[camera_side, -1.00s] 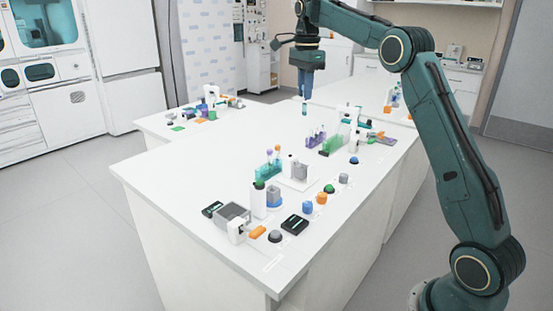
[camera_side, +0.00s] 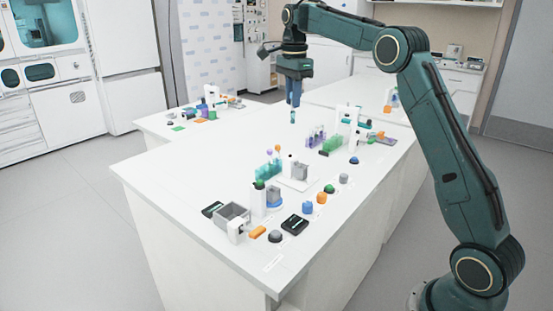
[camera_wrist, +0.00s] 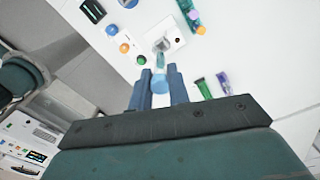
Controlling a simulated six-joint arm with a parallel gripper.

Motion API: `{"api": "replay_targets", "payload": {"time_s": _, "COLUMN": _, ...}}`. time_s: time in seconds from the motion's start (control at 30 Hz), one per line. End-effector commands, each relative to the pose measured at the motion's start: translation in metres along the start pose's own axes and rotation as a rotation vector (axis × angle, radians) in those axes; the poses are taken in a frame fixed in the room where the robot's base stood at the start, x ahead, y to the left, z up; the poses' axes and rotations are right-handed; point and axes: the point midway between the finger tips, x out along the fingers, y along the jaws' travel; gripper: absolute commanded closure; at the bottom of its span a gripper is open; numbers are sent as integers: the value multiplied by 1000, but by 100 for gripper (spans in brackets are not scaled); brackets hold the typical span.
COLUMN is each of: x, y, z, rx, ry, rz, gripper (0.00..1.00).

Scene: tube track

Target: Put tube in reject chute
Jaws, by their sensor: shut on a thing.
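My gripper (camera_side: 293,97) is shut on a tube (camera_side: 293,117), which hangs upright below the fingers, above the far part of the white bench. In the wrist view the tube, with a light blue end (camera_wrist: 159,84), sits between the two blue fingers of my gripper (camera_wrist: 158,76). The tube's lower end points toward the bench and partly overlaps the picture of a plate behind it. A grey open-topped box (camera_side: 232,211) stands near the front left of the bench; I cannot tell whether it is the reject chute.
A teal rack with tubes (camera_side: 268,168), a white plate with a grey block (camera_side: 299,172) and a green rack (camera_side: 331,144) stand on the bench. Round buttons line the right side, with a black device (camera_side: 295,224) near the front.

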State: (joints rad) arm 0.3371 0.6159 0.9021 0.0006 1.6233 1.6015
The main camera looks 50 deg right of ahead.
Motion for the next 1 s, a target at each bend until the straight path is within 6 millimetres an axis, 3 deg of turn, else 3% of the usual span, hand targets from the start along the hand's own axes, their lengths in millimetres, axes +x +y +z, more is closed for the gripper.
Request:
{"api": "replay_targets", "payload": {"time_s": 0.27, "x": 42, "y": 8, "z": 80, "rx": -148, "ry": 1, "rz": 4, "gripper": 95}}
{"api": "replay_targets", "payload": {"time_s": 0.6, "x": 97, "y": 44, "z": 176, "rx": -339, "ry": 1, "rz": 4, "gripper": 95}}
{"api": "replay_targets", "payload": {"time_s": 0.8, "x": 119, "y": 67, "z": 213, "rx": -419, "ry": 2, "rz": 4, "gripper": 95}}
{"api": "replay_targets", "payload": {"time_s": 1.0, "x": 129, "y": 78, "z": 228, "rx": -454, "ry": 1, "rz": 1, "gripper": 95}}
